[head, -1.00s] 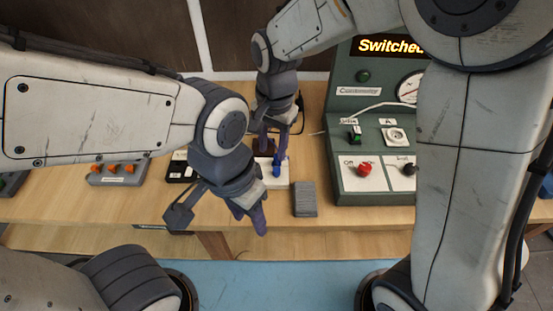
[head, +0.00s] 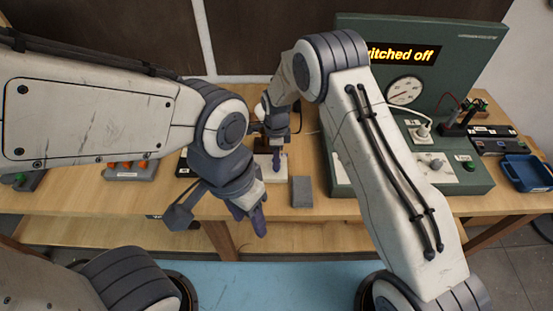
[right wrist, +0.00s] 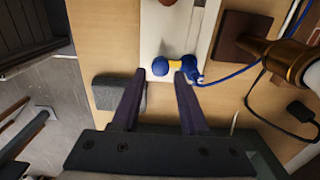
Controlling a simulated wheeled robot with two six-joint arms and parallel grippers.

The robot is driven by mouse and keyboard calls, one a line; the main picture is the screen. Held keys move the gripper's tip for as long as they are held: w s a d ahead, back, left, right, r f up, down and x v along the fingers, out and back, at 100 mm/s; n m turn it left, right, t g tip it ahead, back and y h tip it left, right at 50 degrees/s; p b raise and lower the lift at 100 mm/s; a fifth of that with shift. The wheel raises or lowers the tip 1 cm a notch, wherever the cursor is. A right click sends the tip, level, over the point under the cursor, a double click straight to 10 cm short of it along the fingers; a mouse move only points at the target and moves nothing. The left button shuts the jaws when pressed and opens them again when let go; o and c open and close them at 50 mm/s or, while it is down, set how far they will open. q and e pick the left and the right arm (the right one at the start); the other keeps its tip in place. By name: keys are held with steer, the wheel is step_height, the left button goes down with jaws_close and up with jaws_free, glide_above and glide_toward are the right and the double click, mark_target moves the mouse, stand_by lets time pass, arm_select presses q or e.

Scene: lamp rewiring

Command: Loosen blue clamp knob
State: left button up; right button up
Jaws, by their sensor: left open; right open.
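The blue clamp knob (right wrist: 160,66) shows in the right wrist view, beside a yellow part (right wrist: 175,65) on a white board (right wrist: 158,30). A second blue part (right wrist: 189,63) with a blue cable is on the other side of the yellow part. My right gripper (right wrist: 158,79) is open, its purple fingers spread just short of the knob. I see no contact. In the head view my right gripper (head: 278,163) points down over the white board (head: 265,175), and its fingers hide the knob. My left gripper (head: 250,216) is open and empty in front of the table.
A grey block (head: 302,192) lies beside the board; it also shows in the right wrist view (right wrist: 115,92). A brown block (right wrist: 240,35) and brass stem (right wrist: 270,50) stand to the right there. A green panel (head: 450,40) stands behind my right arm. A blue tray (head: 528,172) is far right.

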steer(key=shift+f+p, duration=0.35)
steer(key=shift+f, duration=1.05)
jaws_close()
